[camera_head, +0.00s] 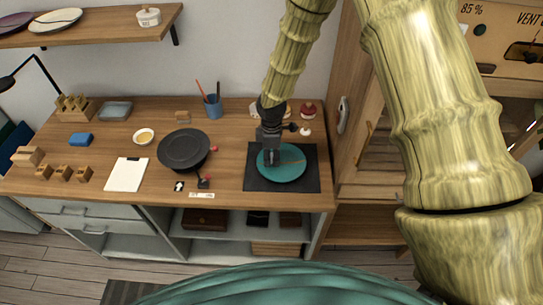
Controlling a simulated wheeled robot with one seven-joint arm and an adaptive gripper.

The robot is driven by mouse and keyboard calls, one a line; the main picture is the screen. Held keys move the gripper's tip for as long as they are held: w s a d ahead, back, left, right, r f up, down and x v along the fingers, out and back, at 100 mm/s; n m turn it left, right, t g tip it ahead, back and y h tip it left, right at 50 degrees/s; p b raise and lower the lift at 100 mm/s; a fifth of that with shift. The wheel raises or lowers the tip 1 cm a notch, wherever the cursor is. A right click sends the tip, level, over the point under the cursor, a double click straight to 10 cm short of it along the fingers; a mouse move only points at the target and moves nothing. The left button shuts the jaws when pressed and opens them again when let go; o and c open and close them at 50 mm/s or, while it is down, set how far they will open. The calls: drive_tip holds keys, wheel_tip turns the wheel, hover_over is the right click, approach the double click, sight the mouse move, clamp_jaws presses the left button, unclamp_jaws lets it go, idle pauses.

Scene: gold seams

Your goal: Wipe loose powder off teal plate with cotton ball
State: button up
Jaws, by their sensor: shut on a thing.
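The teal plate (290,172) lies on a dark mat (255,185) at the right end of the wooden workbench. A thin gold-coloured line runs across the plate's right part. My gripper (270,158) points down over the plate's left part, at or just above its surface. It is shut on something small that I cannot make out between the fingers. A small white ball, seemingly a cotton ball (305,132), sits behind the plate at the right. Loose powder is too fine to tell at this size.
A black round turntable (184,149) stands left of the mat. Behind are a blue cup with tools (213,107) and a red-topped jar (308,110). A white sheet (127,174), a small bowl (144,136) and wooden blocks lie further left. A wooden cabinet stands close on the right.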

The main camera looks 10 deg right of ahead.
drive_tip(key=shift+r, duration=0.15)
drive_tip(key=shift+r+p, duration=1.45)
drive_tip(key=shift+r, duration=0.75)
